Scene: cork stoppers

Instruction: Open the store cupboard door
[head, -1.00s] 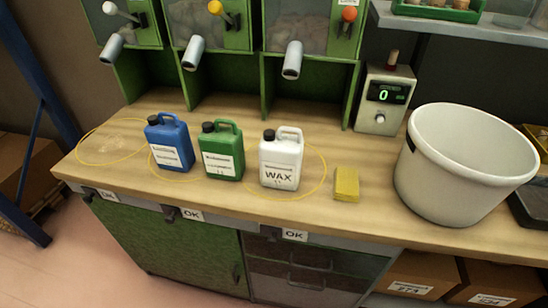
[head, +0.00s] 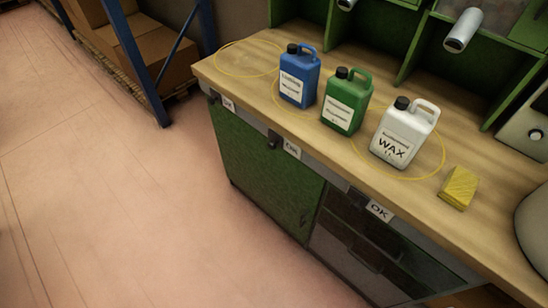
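The store cupboard door is most likely the green panel (head: 262,168) under the left part of the workbench, in the head view. It looks shut, flush with the bench front. A small dark handle (head: 304,219) sits near its right edge. My gripper does not show in the head view, so its place relative to the door cannot be seen.
On the wooden bench top (head: 234,72) stand a blue jug (head: 299,76), a green jug (head: 345,102), a white wax jug (head: 404,133) and a yellow block (head: 459,187). Dark drawers (head: 365,238) lie right of the door. The pink floor (head: 120,190) before it is clear. A blue rack post (head: 138,60) stands left.

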